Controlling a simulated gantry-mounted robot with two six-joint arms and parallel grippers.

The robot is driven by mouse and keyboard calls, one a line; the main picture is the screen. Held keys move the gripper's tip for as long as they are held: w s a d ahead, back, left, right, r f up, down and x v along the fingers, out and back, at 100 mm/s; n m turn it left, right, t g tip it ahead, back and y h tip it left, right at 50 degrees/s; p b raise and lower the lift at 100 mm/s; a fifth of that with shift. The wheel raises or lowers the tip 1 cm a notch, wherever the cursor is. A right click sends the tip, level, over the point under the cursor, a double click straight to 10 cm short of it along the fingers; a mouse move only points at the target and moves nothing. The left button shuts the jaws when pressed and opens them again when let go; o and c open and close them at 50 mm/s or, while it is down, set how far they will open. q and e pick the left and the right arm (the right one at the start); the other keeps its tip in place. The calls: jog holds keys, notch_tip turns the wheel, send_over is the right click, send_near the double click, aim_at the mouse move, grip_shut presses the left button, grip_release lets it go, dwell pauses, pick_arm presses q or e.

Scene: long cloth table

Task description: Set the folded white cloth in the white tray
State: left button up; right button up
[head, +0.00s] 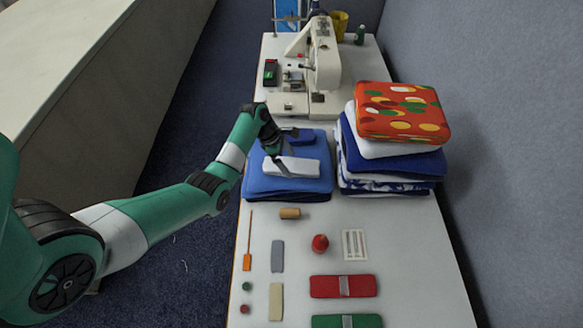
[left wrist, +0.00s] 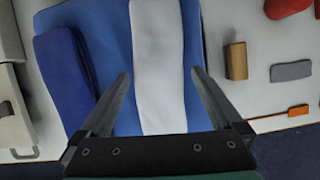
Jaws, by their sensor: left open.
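The folded white cloth (head: 291,167) lies on a stack of folded blue cloth (head: 300,186), beside a small folded dark blue cloth (head: 298,137). My left gripper (head: 277,152) is over the stack at the white cloth. In the left wrist view the open fingers of this gripper (left wrist: 161,75) are on either side of the white cloth (left wrist: 158,60), with nothing held. I cannot tell the exact gap above it. I cannot make out a white tray for certain in either view. My right gripper is out of view.
A tall cloth pile (head: 402,112) stands right of the blue stack. A sewing machine (head: 325,62) is behind it. Nearer lie a tan roll (head: 290,213), a red object (head: 320,243), a white card-like piece (head: 355,245) and a red folded cloth (head: 325,287).

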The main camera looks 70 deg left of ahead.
aim_at(289, 166)
pick_arm(q)
jog(key=shift+w+f, duration=0.2)
jog(key=shift+f, duration=0.4)
jog(key=shift+c, duration=0.3)
jog(key=c, duration=1.3)
jog(key=shift+r, duration=0.15)
jog(key=shift+r, duration=0.25)
jog(key=r, duration=0.1)
jog(key=r+p, duration=0.1)
jog(key=r, duration=0.1)
jog(key=shift+s+d+r+p, duration=0.25)
jog(key=shift+r+p, duration=0.1)
jog(key=shift+r, duration=0.05)
jog(key=s+d+r+p, duration=0.2)
jog(key=s+d+p, duration=0.1)
jog(key=s+d+r+p, duration=0.2)
jog(key=s+r+p, duration=0.1)
jog(key=s, duration=0.1)
jog(key=s+d+r+p, duration=0.2)
jog(key=s+d+r, duration=0.1)
jog(key=shift+s+d+r+p, duration=0.15)
jog(key=shift+d+r+p, duration=0.15)
jog(key=shift+p, duration=0.1)
